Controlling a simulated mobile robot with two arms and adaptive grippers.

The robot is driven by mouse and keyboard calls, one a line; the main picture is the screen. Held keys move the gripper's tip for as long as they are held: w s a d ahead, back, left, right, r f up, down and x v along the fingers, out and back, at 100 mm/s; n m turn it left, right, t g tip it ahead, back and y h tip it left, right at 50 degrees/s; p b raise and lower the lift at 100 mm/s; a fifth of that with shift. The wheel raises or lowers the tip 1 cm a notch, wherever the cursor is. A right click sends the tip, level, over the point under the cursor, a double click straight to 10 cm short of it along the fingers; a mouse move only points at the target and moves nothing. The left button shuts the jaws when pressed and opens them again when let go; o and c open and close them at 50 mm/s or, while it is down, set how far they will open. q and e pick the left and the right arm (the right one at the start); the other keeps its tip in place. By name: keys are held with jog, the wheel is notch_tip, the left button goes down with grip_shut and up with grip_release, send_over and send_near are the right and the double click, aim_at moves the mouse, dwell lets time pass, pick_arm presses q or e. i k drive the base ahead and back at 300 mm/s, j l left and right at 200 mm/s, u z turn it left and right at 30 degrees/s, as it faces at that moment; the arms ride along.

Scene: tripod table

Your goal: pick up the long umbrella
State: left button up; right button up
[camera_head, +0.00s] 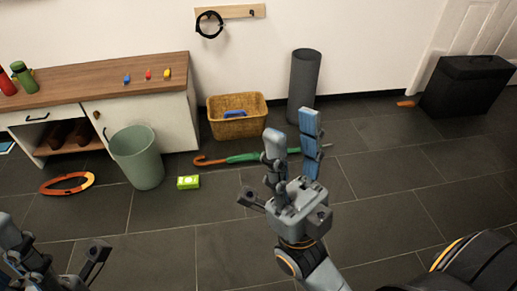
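The long umbrella (243,158) lies on the dark tiled floor, with a brown curved handle at its left end and a green body. Its middle is hidden behind my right gripper, and its thin far end shows to the right of the fingers. My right gripper (293,137) is open, fingers pointing up the picture, with the umbrella passing behind them. I cannot tell how high it is above the umbrella. No object shows held in it. My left gripper (55,248) is partly in view at the lower left, fingers apart and empty, away from the umbrella.
A cabinet (150,115) is left; a black case (468,88) is right.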

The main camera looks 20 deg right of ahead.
aim_at(255, 156)
jog(key=i+l, duration=0.25)
jog(key=l, duration=0.15)
jog(key=i+l, duration=0.25)
jog(key=l, duration=0.2)
jog(key=i+l, duration=0.25)
jog(key=l, duration=0.15)
jog(key=i+l, duration=0.25)
jog(key=l, duration=0.2)
jog(key=i+l, duration=0.2)
jog(key=l, duration=0.2)
jog(key=i+l, duration=0.25)
jog(key=l, duration=0.2)
jog(key=i+l, duration=0.25)
jog(key=l, duration=0.15)
